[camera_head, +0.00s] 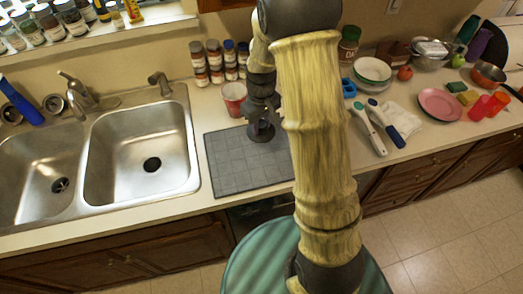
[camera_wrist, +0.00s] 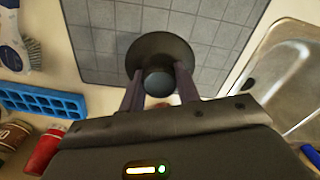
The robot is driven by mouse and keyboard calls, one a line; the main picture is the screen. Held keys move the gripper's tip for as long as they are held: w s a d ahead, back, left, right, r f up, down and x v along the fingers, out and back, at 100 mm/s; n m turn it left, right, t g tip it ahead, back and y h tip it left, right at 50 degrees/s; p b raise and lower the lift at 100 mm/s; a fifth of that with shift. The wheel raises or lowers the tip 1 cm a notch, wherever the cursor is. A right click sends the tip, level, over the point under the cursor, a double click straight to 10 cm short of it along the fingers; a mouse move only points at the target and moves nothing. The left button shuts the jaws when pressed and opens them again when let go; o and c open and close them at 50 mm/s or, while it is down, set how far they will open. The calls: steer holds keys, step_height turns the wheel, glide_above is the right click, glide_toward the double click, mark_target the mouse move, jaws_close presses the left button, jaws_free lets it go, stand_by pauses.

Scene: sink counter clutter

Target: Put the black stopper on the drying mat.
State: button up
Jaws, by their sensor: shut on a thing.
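The black stopper (camera_wrist: 160,50) is a round dark disc with a knob, and it shows between the fingers in the wrist view. My gripper (camera_wrist: 160,88) is shut on its knob. In the head view the stopper (camera_head: 261,133) is at my gripper (camera_head: 262,120), over the upper right part of the grey drying mat (camera_head: 235,170). The tiled mat also fills the upper middle of the wrist view (camera_wrist: 100,45). I cannot tell whether the stopper touches the mat or hangs just above it.
A double steel sink (camera_head: 140,115) lies left of the mat. A red and white cup (camera_head: 234,98) and spice jars (camera_head: 215,62) stand behind it. A blue ice tray (camera_wrist: 42,100) and brushes (camera_head: 378,128) lie to the right. The mat's front left is bare.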

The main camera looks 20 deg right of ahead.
step_height(320, 180, down, 6)
steer(key=shift+w+d+p, duration=0.1)
steer(key=shift+w+p, duration=0.05)
steer(key=shift+p, duration=0.65)
steer(key=shift+f+p, duration=0.55)
steer(key=shift+f, duration=1.5)
steer(key=shift+f, duration=0.15)
steer(key=o, duration=1)
steer(key=shift+c, duration=0.2)
